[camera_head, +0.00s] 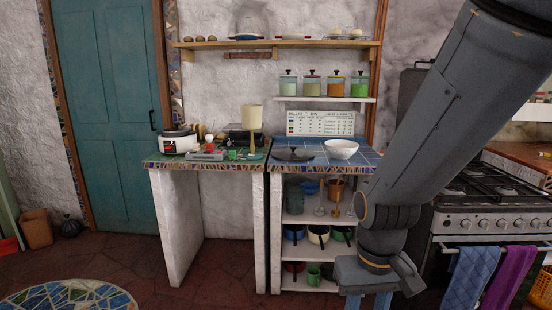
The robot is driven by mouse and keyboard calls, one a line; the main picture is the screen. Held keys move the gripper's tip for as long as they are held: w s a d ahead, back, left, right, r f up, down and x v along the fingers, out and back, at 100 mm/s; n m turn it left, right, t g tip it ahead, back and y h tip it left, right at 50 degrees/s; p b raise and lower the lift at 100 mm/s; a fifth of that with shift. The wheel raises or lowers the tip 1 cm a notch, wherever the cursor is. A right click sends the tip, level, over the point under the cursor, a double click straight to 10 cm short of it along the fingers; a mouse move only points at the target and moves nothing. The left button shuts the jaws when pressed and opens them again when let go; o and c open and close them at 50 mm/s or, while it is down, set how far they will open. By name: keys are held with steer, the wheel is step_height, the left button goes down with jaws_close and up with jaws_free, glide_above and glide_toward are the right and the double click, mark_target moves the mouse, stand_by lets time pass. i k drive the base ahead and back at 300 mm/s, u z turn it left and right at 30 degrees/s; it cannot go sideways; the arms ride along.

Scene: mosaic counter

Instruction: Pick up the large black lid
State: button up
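The large black lid (291,154) lies flat on the blue tiled top of the right counter, with its small knob up. A white bowl (341,148) stands just to its right. My gripper (368,301) is at the bottom of the picture, to the right of and well below the lid in the image, and apart from it. It points down. Its two blue fingers are spread with a gap between them, and their tips are cut off by the lower edge. I see nothing between them.
Lidded jars (311,86) stand on a shelf above the lid. Pots (318,236) fill shelves below. A gas stove (492,205) is at the right. Floor shows before the counters.

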mark_target(292, 154)
steer(key=u, duration=0.6)
steer(key=i, duration=0.85)
steer(key=u, duration=0.65)
steer(key=i, duration=0.85)
steer(key=z, duration=0.45)
steer(key=i, duration=0.75)
steer(key=z, duration=0.6)
